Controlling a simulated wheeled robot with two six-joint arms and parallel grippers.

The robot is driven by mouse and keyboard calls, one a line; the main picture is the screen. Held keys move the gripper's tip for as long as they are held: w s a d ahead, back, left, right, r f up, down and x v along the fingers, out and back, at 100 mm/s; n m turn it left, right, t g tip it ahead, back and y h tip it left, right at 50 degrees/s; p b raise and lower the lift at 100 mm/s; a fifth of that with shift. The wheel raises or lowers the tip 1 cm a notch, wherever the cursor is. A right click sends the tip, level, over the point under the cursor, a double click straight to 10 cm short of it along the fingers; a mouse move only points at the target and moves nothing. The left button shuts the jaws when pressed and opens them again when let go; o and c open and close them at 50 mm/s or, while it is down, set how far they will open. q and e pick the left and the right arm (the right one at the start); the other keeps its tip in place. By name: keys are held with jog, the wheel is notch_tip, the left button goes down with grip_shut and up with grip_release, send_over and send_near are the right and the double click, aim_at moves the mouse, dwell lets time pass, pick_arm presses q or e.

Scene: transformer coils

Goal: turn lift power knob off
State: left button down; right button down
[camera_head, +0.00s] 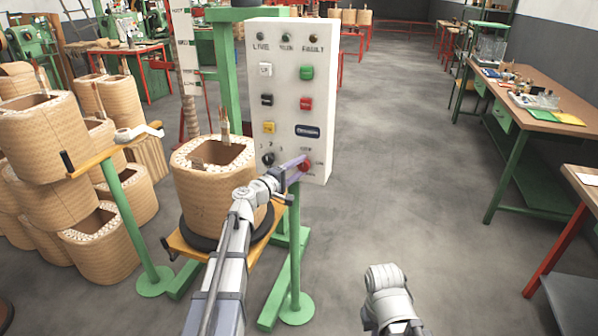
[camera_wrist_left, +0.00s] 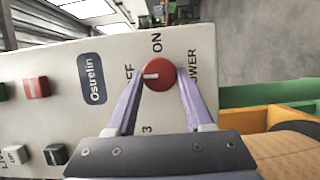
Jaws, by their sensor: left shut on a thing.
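The lift power knob is a round red knob (camera_head: 305,166) low on the right of the white control panel (camera_head: 276,88). In the left wrist view the red knob (camera_wrist_left: 160,74) has a white mark pointing left, toward the OFF label (camera_wrist_left: 130,73); the ON label (camera_wrist_left: 157,43) is above it in that picture. My left gripper (camera_head: 301,162) is at the panel face, its two purple fingers on either side of the knob (camera_wrist_left: 158,78). It is shut on the knob. In the head view the fingers partly cover the knob.
The panel also has several buttons and a black selector knob (camera_head: 268,159). A wound coil (camera_head: 211,182) stands on an orange-and-green stand below my left arm. More coils (camera_head: 42,148) are stacked at left. The floor (camera_head: 408,140) right of the panel is clear up to the workbench (camera_head: 535,118).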

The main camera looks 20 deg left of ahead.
pick_arm(q)
jog(key=shift+s, duration=0.1)
dwell(0.5)
jog(key=shift+c, duration=1.6)
grip_release()
jog(key=v, duration=0.7)
jog(key=shift+s+a, duration=0.15)
jog(key=shift+s, duration=0.15)
